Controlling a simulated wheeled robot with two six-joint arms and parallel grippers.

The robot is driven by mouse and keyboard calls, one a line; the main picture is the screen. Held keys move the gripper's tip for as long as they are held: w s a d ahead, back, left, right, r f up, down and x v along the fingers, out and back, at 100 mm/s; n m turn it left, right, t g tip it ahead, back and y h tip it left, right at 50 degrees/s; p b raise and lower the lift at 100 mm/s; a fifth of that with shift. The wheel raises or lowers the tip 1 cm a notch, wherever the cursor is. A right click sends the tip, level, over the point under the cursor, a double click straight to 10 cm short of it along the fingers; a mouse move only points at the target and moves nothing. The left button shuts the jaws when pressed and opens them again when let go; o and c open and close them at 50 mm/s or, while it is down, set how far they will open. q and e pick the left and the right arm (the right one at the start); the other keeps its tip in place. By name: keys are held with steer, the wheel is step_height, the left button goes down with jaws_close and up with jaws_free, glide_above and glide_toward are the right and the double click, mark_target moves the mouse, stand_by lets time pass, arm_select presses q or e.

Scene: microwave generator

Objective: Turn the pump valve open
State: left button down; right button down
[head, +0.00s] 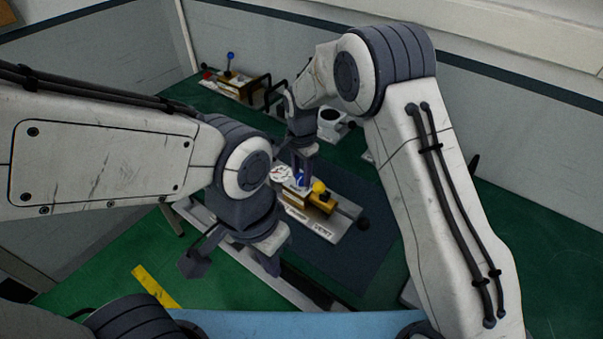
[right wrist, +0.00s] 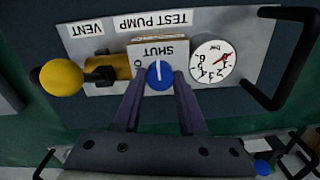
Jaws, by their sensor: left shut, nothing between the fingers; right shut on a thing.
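The test pump panel (right wrist: 108,47) fills the upper part of the right wrist view, its lettering upside down. Its blue round valve knob (right wrist: 159,75) has a white line running up toward the word SHUT. My right gripper (right wrist: 158,92) is shut on this knob, one finger on each side. In the head view, my right gripper (head: 301,172) reaches down onto the blue knob (head: 300,179), partly hiding it. My left gripper (head: 195,264) is shut and empty, left of the panel and nearer to me.
A round gauge (right wrist: 215,62) with a red needle sits beside the knob. A yellow ball (right wrist: 61,78) on a brass fitting is at the VENT side. Black handles (right wrist: 290,60) stand at the panel's end. More equipment (head: 235,85) stands farther back on the green bench.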

steer(key=n, duration=0.4)
steer(key=shift+n, duration=0.3)
steer(key=n, duration=0.9)
steer(key=shift+r, duration=0.1)
steer(key=shift+n+b, duration=0.3)
steer(key=shift+n, duration=1.6)
steer(key=shift+c, duration=2.3)
jaws_free()
